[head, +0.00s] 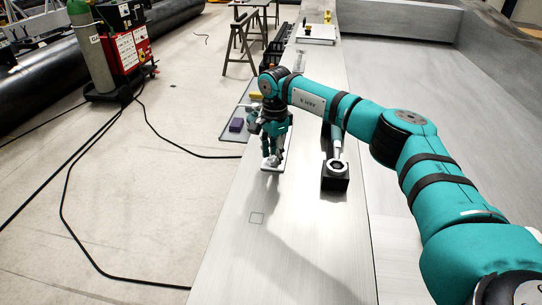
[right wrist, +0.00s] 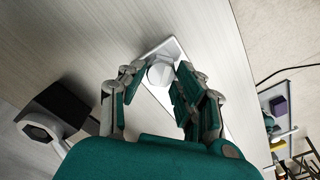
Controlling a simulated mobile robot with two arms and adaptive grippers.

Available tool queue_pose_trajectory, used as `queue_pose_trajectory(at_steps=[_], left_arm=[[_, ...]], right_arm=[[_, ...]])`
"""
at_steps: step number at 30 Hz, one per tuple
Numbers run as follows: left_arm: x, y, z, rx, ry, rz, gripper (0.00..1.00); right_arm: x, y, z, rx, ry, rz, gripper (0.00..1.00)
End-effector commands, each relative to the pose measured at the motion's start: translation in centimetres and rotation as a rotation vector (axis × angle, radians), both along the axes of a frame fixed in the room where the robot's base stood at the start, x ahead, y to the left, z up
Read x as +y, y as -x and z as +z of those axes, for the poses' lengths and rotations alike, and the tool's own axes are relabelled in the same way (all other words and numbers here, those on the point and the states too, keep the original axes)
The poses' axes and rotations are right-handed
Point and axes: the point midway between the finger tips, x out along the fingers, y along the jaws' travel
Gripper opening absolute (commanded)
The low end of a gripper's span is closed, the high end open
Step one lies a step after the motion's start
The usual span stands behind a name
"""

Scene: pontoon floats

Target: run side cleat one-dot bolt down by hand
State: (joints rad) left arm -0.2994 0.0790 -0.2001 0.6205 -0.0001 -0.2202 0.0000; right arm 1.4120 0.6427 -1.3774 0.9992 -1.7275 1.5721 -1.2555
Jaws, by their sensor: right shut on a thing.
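The side cleat (head: 266,167) is a small pale plate on the grey metal deck, right under my right gripper (head: 272,155). In the right wrist view the cleat (right wrist: 172,46) lies flat, partly covered by the fingers. A pale round bolt head (right wrist: 161,74) sits over the cleat between the fingertips of my right gripper (right wrist: 160,72), which is shut on it. No dot mark can be made out on the bolt. Its shank and hole are hidden. My left gripper is not in view.
A black block (head: 336,184) with a ring-ended metal tool (head: 337,166) stands just right of the gripper. A mat with a purple block (head: 236,125) lies to the left.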

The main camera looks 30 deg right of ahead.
Motion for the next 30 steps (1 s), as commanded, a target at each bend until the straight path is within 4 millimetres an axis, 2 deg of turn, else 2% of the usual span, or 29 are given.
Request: queue_pose_trajectory(at_steps=[1, 4, 14, 17, 21, 22, 26, 30], left_arm=[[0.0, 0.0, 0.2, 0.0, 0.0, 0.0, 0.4], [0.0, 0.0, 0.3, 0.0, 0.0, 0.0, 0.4], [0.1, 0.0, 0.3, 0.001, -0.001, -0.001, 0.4], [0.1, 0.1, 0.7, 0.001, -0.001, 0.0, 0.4], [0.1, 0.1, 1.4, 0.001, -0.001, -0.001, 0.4], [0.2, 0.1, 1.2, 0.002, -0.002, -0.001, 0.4], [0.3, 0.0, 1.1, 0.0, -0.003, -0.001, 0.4], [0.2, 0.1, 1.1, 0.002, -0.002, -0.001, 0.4]], right_arm=[[-1.1, 0.6, -0.6, 0.023, 0.021, -0.075, 0.04], [-1.1, 0.6, -0.7, 0.022, 0.021, -0.15, 0.04], [-1.2, 0.6, -0.8, 0.023, 0.021, -0.183, 0.04], [-1.1, 0.6, -0.7, 0.023, 0.021, -0.296, 0.04], [-1.1, 0.6, -0.6, 0.02, 0.021, -0.556, 0.03], [-1.1, 0.6, -0.7, 0.019, 0.021, -0.563, 0.34], [-1.1, 0.6, -0.8, 0.017, 0.019, -0.555, 0.5], [-1.1, 0.5, -0.6, 0.014, 0.017, -0.554, 0.5]])
